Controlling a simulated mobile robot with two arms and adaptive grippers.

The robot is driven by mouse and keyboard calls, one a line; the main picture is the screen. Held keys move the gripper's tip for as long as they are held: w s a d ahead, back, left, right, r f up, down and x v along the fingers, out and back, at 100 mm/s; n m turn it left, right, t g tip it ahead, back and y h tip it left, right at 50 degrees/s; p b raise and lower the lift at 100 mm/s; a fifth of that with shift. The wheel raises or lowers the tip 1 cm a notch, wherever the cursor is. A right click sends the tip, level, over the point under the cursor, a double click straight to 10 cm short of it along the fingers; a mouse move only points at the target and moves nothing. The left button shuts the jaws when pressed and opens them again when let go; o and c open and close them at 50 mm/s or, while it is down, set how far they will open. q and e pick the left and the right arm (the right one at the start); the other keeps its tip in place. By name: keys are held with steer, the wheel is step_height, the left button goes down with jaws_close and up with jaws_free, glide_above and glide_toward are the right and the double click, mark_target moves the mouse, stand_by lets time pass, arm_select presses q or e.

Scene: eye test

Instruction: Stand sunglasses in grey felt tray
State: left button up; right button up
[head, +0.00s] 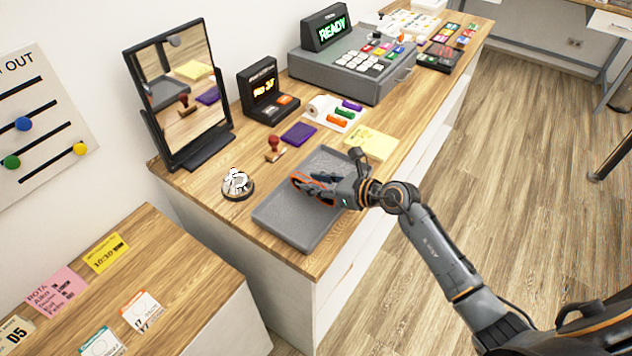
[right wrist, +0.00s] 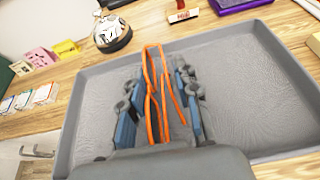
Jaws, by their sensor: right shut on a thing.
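The orange-framed sunglasses (head: 299,183) are over the grey felt tray (head: 283,222) on the wooden counter. My right gripper (head: 322,180) reaches in from the right and is shut on them. In the right wrist view the sunglasses (right wrist: 150,80) stand edge-on between the two blue-grey fingers of the right gripper (right wrist: 160,95), above the bare floor of the tray (right wrist: 245,85). The fingers hide part of the frame. I cannot tell whether the sunglasses touch the tray floor. My left gripper is not in view.
A service bell (head: 238,185) stands just left of the tray. A red stamp (head: 274,149), a purple pad (head: 298,134) and yellow notes (head: 371,143) lie behind it. A mirror (head: 178,95) and a cash register (head: 350,65) stand farther back. Most of the tray is empty.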

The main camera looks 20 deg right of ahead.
steer(key=shift+f, duration=0.25)
steer(key=o, duration=0.9)
steer(key=shift+r, duration=0.1)
steer(key=shift+r, duration=0.1)
steer(key=shift+r, duration=0.15)
steer(key=b+v, duration=0.2)
steer(key=v, duration=0.9)
steer(key=shift+s+d, duration=0.15)
steer(key=shift+s, duration=0.05)
steer(key=shift+s+d+r, duration=0.1)
steer(key=shift+s+d, duration=0.05)
steer(key=shift+s, duration=0.05)
